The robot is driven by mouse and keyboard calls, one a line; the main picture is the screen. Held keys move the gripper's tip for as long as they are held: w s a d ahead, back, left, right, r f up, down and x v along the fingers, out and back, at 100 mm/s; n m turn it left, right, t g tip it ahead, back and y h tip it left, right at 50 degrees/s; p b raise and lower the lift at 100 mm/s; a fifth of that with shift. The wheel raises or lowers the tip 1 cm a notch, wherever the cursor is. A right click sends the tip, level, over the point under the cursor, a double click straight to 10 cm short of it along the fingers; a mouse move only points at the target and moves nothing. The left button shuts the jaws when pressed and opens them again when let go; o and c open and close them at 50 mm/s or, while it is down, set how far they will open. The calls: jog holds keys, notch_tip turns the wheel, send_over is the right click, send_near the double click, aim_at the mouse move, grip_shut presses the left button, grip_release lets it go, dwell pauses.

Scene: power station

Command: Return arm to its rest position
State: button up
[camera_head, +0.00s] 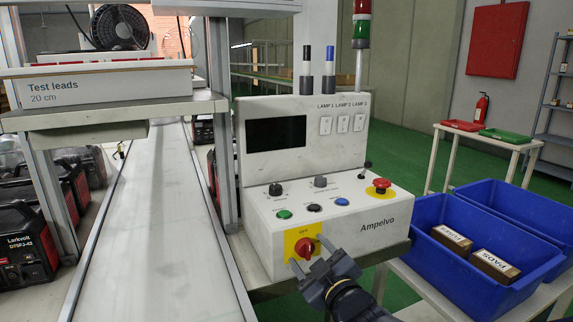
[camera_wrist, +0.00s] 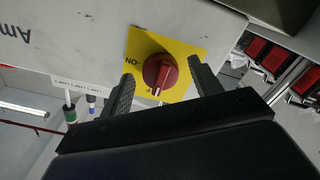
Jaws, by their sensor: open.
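My gripper (camera_head: 310,256) is at the front face of the white Ampelvo control box (camera_head: 373,246), low in the head view. Its two fingers are open on either side of a red rotary switch (camera_head: 304,247) on a yellow plate (camera_head: 290,240). In the wrist view the red switch (camera_wrist: 160,70) shows between the fingertips (camera_wrist: 161,78), with a gap on each side. The word ON shows beside it on the yellow plate (camera_wrist: 190,50). The gripper holds nothing. My arm comes in from the bottom of the head view.
A conveyor (camera_head: 150,230) runs along the left of the box, past a metal post (camera_head: 222,160). Blue bins (camera_head: 515,285) with boxes stand at the right. Green floor (camera_head: 400,135) lies behind.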

jog(key=m+p, duration=0.4)
jog(key=p, duration=0.1)
jog(key=shift+r+m, duration=0.2)
jog(key=shift+m, duration=0.1)
jog(key=shift+f+m+p, duration=0.15)
jog(key=shift+m+p, duration=0.85)
jog(key=shift+p, duration=0.2)
jog(key=shift+f, duration=0.1)
